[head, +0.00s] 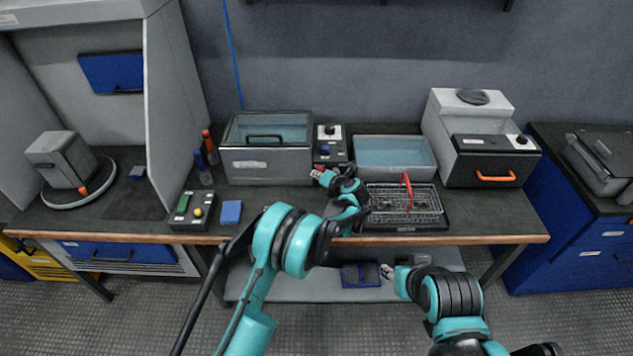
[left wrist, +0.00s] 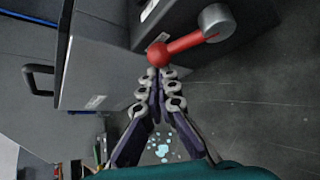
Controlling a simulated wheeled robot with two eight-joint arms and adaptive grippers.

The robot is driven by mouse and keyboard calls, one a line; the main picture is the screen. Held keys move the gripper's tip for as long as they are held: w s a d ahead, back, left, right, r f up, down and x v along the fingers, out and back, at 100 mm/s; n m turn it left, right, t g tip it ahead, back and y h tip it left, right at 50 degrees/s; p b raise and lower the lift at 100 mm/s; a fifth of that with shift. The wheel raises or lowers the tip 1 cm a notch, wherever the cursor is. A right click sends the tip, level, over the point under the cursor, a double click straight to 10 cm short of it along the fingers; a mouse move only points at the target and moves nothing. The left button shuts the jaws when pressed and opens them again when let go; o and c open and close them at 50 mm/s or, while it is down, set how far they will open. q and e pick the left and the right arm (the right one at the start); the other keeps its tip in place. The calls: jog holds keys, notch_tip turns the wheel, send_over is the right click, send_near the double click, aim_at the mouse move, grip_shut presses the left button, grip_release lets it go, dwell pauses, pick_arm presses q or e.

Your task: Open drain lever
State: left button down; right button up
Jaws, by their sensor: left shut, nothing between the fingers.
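The drain lever (left wrist: 185,45) is a red bar with a red ball end and a grey round hub at its upper right in the left wrist view. The hub sits by the face of a dark box. My left gripper (left wrist: 157,82) is shut and empty, its fingertips just short of the ball end; whether they touch it I cannot tell. In the head view my left gripper (head: 323,177) is at the front of the dark control box (head: 331,145), and the lever is mostly hidden there. My right gripper (head: 388,271) hangs low in front of the bench, its jaws too small to judge.
A lidded grey tank (head: 267,168) stands left of the control box. An open water bath (head: 394,172) and a wire basket with a red handle (head: 404,213) are to the right. A button box (head: 190,210) and blue block (head: 231,212) lie at the left front.

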pick_arm(q)
jog(key=shift+d+r, duration=0.3)
jog(key=shift+r, duration=0.2)
jog(key=shift+d+r, duration=0.25)
jog(key=shift+r, duration=0.25)
jog(key=shift+d+r, duration=0.85)
jog(key=shift+d, duration=0.2)
jog(key=shift+w+d+r+m+y, duration=0.1)
jog(key=shift+d+r+m+y, duration=0.2)
jog(key=shift+m+y, duration=0.25)
jog(key=shift+r, duration=0.1)
jog(key=shift+r, duration=0.7)
jog(key=shift+a, duration=0.1)
